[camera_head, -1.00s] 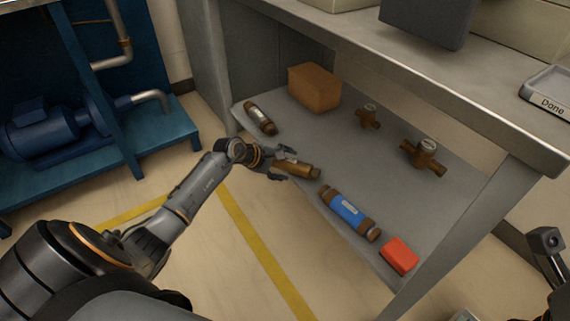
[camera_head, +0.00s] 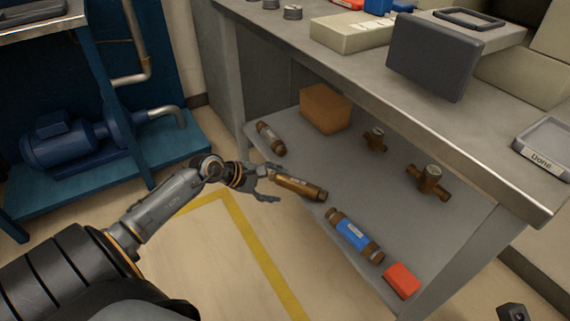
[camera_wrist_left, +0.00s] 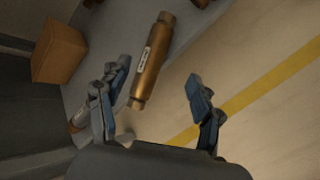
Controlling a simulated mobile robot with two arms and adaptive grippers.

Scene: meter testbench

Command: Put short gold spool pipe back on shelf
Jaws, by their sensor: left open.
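The short gold spool pipe (camera_head: 299,187) lies on the front edge of the lower shelf (camera_head: 345,183), between a brown-and-grey spool and a blue one. In the left wrist view the gold pipe (camera_wrist_left: 152,60) shows whole, with a white label on its side. My left gripper (camera_head: 268,184) is open at the pipe's left end. In the left wrist view its fingers (camera_wrist_left: 158,92) are spread wide, the pipe's near end lies toward the left finger, and nothing is gripped. My right gripper is not clearly in view; only a dark part of my right arm shows at the lower right.
On the shelf are a brown-and-grey spool (camera_head: 270,138), a cardboard box (camera_head: 326,108), two brass valve-like meters (camera_head: 429,183), a blue spool (camera_head: 354,235) and a red block (camera_head: 401,280). The bench top (camera_head: 385,80) overhangs the shelf. A blue pump stand (camera_head: 110,165) is at left.

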